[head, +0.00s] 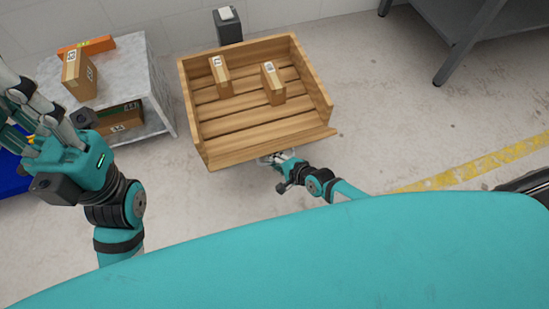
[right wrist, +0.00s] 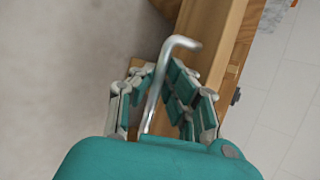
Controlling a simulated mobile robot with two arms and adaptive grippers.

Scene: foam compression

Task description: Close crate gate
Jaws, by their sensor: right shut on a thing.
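The wooden crate (head: 187,95) stands on the floor in the middle of the head view. Its gate (head: 235,153) is the board along the near side, apparently leaning outward; its exact angle is hard to tell. My right gripper (head: 277,158) is at the outer side of the gate. In the right wrist view, my right gripper (right wrist: 158,92) is shut on a bent metal rod (right wrist: 180,43) beside the wooden boards (right wrist: 215,45). My left gripper (head: 30,112) is raised at the left of the head view, fingers spread and empty.
Two cardboard boxes (head: 221,76) (head: 273,84) stand inside the crate. A grey shelf (head: 133,60) with boxes stands to the left. A dark grey post (head: 229,30) is behind the crate. A grey table (head: 455,25) is at upper right. The floor right of the crate is clear.

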